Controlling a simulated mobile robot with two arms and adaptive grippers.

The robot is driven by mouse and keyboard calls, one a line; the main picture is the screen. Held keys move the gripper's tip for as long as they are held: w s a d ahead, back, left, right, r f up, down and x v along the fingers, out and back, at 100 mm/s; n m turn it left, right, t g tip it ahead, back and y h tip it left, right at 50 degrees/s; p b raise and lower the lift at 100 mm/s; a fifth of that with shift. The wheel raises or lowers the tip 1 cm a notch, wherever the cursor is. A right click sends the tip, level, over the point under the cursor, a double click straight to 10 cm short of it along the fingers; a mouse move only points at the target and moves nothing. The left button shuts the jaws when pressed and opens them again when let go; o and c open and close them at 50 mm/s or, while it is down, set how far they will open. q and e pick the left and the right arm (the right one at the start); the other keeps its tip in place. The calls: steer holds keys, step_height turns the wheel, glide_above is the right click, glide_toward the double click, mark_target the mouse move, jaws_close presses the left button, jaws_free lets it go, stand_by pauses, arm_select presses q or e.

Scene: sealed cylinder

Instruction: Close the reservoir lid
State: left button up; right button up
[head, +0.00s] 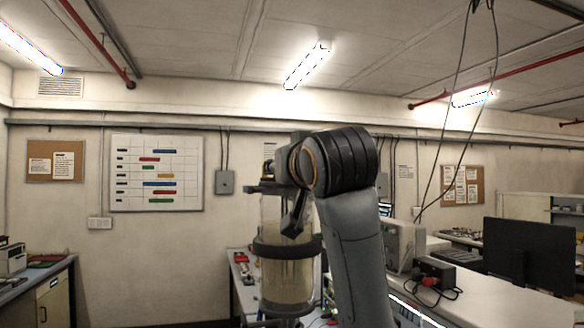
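A clear upright cylinder, the reservoir (285,275), stands in the middle of the head view with pale yellowish content and a dark band around it. A dark flat piece (266,188) shows at its top left; I cannot tell whether it is the lid or how far it is closed. My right arm rises from the bottom and bends over the cylinder's top, hiding part of it. A dark finger-like part of my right gripper (295,215) points down in front of the cylinder's upper part. Whether it touches anything is unclear. My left gripper is out of view.
A bench (490,300) on the right carries a grey instrument (401,245), a small black box with red parts (435,272) and a black monitor (530,252). A cabinet (52,300) stands at the far left. Floor space between cabinet and cylinder looks clear.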

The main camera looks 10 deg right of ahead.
steer(key=s, duration=0.5)
steer(key=shift+s, duration=0.2)
